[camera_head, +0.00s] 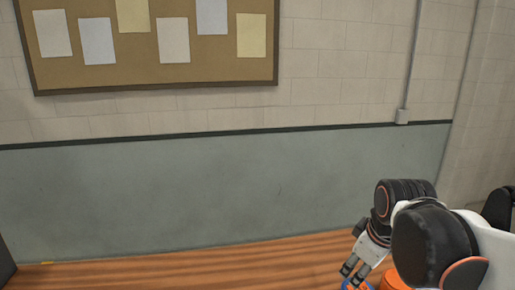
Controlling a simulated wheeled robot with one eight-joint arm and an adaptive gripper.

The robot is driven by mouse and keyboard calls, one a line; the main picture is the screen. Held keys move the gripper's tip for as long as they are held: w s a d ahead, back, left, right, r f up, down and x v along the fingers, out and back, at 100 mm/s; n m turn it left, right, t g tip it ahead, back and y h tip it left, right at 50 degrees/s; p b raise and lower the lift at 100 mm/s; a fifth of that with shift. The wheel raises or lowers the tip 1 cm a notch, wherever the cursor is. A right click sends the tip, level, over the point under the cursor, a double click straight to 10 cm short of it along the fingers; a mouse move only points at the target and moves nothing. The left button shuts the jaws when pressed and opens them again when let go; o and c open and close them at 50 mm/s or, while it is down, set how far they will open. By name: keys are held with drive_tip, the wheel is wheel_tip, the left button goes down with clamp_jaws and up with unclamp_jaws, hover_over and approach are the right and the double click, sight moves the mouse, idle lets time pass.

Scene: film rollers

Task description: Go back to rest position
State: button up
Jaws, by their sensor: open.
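My gripper (352,272) is at the lower right in the head view, at the end of my white and black arm. Its dark fingers point down and to the left, over the wooden surface. They look apart, with nothing visible held between them. A blue thing (357,285) shows just below the fingertips, cut off by the bottom edge. I cannot tell whether the fingers touch it. An orange thing (394,280) lies just right of it, partly hidden by my arm.
A wooden surface (190,268) runs along the bottom, and its visible left and middle parts are mostly clear. A dark object (6,262) stands at the left edge. Behind are a grey-green and cream wall (200,190) and a corkboard (150,72) with several papers.

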drive_tip(key=s+a+m+t, duration=0.2)
drive_tip(key=s+a+m, duration=0.1)
drive_tip(key=s+m, duration=0.4)
drive_tip(key=shift+s+f+m+t, duration=0.15)
drive_tip(key=shift+s+m+t, duration=0.25)
drive_tip(key=shift+s, duration=1.35)
drive_tip(key=shift+a, duration=0.1)
